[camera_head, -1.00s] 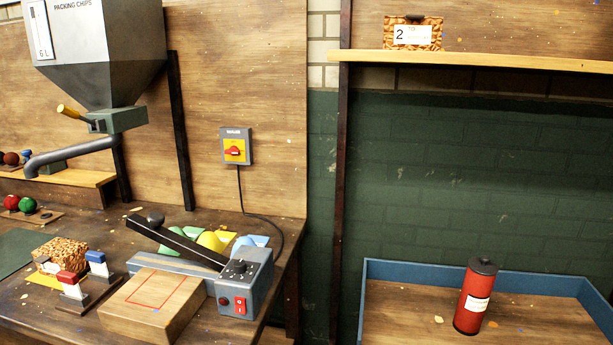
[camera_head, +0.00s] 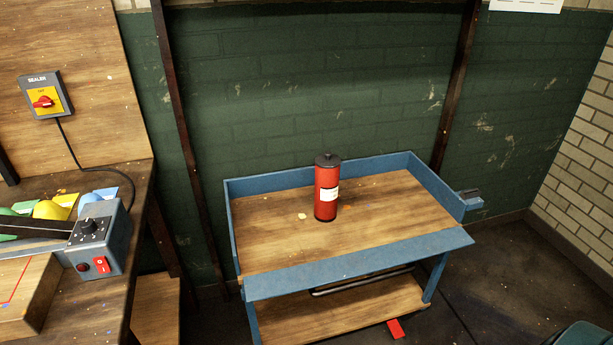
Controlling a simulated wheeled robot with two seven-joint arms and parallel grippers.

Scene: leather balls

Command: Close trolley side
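The trolley (camera_head: 294,289) has a wooden deck with blue sides and stands in the middle of the view. Its back, left and right sides stand up around the deck. Its front side panel (camera_head: 360,265) is a blue board along the near edge. This panel sits lower than the other sides and looks folded outward; its exact angle is hard to tell. A red cylinder with a black cap and white label (camera_head: 326,188) stands upright on the deck. Neither of my grippers is in view.
A wooden bench with a grey sealer (camera_head: 100,240) stands at the left, with a gap before the trolley. A grey-blue bracket (camera_head: 470,199) sticks out at the trolley's right. A red piece (camera_head: 396,329) shows below the lower shelf.

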